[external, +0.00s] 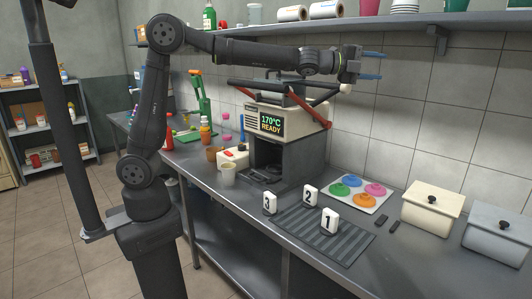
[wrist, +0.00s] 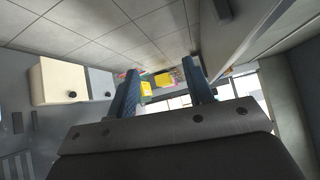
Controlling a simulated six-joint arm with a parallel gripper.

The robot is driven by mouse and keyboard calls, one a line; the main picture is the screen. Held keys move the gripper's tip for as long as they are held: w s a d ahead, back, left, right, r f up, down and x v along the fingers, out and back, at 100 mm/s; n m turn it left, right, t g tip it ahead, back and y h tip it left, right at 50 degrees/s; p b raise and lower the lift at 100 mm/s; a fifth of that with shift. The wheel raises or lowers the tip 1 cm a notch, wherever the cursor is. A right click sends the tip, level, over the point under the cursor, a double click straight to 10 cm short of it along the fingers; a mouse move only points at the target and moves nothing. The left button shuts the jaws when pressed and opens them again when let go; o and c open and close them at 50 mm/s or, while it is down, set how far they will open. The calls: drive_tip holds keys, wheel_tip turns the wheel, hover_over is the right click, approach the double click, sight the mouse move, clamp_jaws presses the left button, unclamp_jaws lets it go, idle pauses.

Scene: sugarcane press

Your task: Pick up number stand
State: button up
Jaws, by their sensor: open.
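Three white number stands stand upright on the counter in the external view: stand 1 (external: 329,221) and stand 2 (external: 310,195) at the dark ribbed mat (external: 340,243), and stand 3 (external: 269,203) at the mat's left side. My gripper (external: 372,66) is open and empty, high above the counter and pointing right, well away from the stands. In the wrist view its two blue fingers (wrist: 165,85) are apart with nothing between them. The number stands cannot be made out in the wrist view.
A press machine (external: 285,130) reading "170°C READY" stands behind the stands. A white tray with coloured discs (external: 357,191) lies right of it. A cream lidded box (external: 431,207) and a grey lidded box (external: 498,236) stand at right. A shelf (external: 440,20) runs above.

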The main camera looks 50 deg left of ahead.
drive_tip(key=s+d+f+m+g+h, duration=0.35)
drive_tip(key=s+d, duration=0.45)
drive_tip(key=s, duration=0.3)
drive_tip(key=n+g+y, duration=0.2)
drive_tip(key=n+g, duration=0.9)
drive_tip(key=n, duration=0.1)
approach(268, 193)
drive_tip(key=d, duration=0.1)
drive_tip(key=shift+y, duration=0.25)
drive_tip(key=x, duration=0.6)
drive_tip(key=shift+w+d, duration=0.1)
drive_tip(key=shift+d, duration=0.25)
drive_tip(key=shift+x, duration=2.7)
drive_tip(key=shift+f, duration=0.1)
